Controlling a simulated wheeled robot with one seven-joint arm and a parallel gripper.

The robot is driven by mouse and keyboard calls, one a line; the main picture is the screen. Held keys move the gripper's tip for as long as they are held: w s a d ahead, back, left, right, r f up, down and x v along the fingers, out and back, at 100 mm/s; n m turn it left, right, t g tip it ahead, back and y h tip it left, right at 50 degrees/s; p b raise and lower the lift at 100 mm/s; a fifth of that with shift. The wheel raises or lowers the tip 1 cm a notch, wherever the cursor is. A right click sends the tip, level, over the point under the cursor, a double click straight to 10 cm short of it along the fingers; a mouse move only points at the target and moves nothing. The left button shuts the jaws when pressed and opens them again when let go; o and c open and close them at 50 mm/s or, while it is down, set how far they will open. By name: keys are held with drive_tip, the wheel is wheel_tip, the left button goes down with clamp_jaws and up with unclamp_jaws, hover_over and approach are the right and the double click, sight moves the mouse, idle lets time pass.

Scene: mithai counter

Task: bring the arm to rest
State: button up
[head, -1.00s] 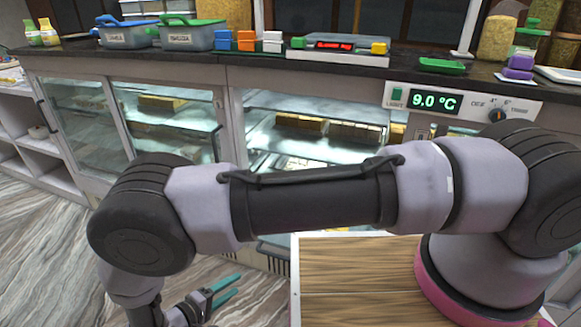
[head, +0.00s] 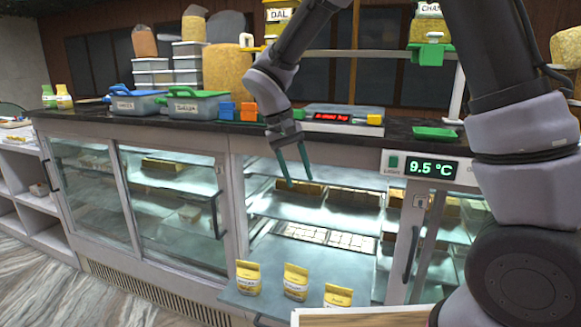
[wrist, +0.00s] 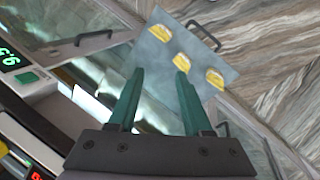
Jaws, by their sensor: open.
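My gripper (head: 294,162) hangs from my raised arm in front of the counter's glass case in the head view. Its two green fingers point downward, apart and with nothing between them. In the wrist view my gripper (wrist: 158,72) is also open and empty. Beyond its fingertips lies a grey shelf (wrist: 158,82) bearing three yellow packets, well apart from the fingers.
The display counter (head: 150,130) has glass doors and a dark top with lidded tubs (head: 197,107), coloured blocks and a scale (head: 335,118). The grey shelf (head: 262,300) with yellow packets (head: 248,278) juts out low in front. Floor at lower left is clear.

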drive_tip(key=s+d+r+m+t+y, duration=0.2)
drive_tip(key=s+d+r+m+y, duration=0.15)
drive_tip(key=d+r, duration=1.05)
drive_tip(key=s+d+r+m+t+y, duration=0.2)
drive_tip(key=s+d+r+t, duration=0.2)
drive_tip(key=s+d, duration=0.5)
drive_tip(key=shift+t, duration=0.4)
drive_tip(key=shift+w+m, duration=0.1)
drive_tip(key=shift+m, duration=0.15)
